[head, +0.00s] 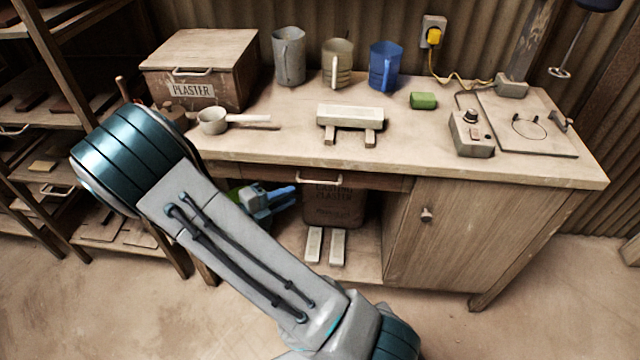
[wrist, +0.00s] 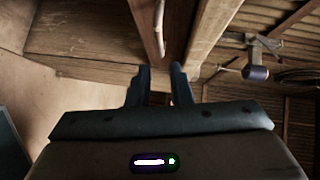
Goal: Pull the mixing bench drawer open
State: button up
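The mixing bench (head: 275,145) is wooden, with a shallow drawer (head: 270,174) under its top. The drawer's front looks flush with the bench. Its pale bar handle (head: 319,181) shows right of my arm in the head view. My gripper (head: 292,191) is in front of the bench's left part, its blue fingers pointing right, left of the handle and apart from it in the picture. In the wrist view, the two dark fingers (wrist: 158,85) stand apart with nothing clearly between them. Wooden bench edges lie beyond the fingertips.
A cupboard door (head: 460,240) with a knob (head: 427,214) is right of the drawer. A plaster sack (head: 335,207) and two pale blocks (head: 314,245) sit below it. Shelving (head: 60,200) stands at the left. Jugs, a plaster box (head: 200,60) and a scale occupy the top.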

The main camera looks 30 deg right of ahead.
aim_at(320, 183)
jog(key=b+x, duration=0.1)
jog(key=x, duration=0.9)
jog(key=shift+w+d+f, duration=0.1)
jog(key=shift+d, duration=0.25)
grip_shut()
